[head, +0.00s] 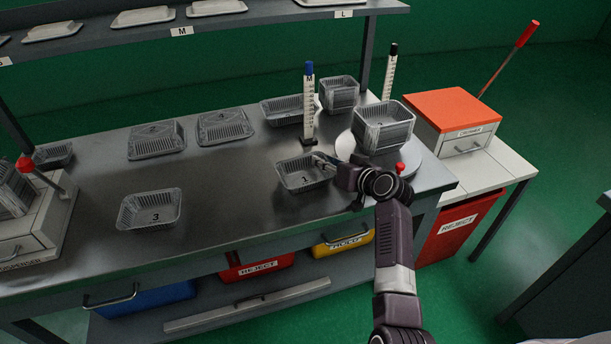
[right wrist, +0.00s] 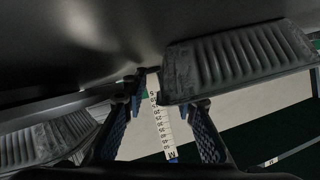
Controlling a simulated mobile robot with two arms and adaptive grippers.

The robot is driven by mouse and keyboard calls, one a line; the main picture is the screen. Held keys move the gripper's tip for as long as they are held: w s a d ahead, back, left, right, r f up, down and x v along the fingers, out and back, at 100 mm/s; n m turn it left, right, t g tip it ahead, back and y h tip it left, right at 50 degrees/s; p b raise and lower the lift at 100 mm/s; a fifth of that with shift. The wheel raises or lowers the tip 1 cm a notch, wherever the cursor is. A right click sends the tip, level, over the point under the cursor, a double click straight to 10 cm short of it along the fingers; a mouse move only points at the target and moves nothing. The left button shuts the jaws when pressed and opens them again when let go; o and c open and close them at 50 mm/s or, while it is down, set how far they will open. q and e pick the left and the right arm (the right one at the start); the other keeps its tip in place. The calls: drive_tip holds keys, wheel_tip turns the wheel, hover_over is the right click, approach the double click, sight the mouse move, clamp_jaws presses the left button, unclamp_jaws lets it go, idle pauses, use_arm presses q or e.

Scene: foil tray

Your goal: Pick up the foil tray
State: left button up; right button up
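A foil tray labelled 1 (head: 303,187) stands open side up on the steel table, in front of the blue-topped ruler post. My right gripper (head: 322,159) reaches in from the right, at the tray's back right rim. My left gripper is not in view.
Tray 3 (head: 150,222), tray 2 (head: 156,140) and tray 4 (head: 224,127) stand to the left. The blue-topped ruler post (head: 309,105) stands close behind tray 1. Stacked trays (head: 382,135) sit on a round plate (head: 425,163) to the right.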

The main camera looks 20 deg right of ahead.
drive_tip(key=shift+c, duration=0.4)
clamp_jaws()
drive_tip(key=shift+r, duration=0.1)
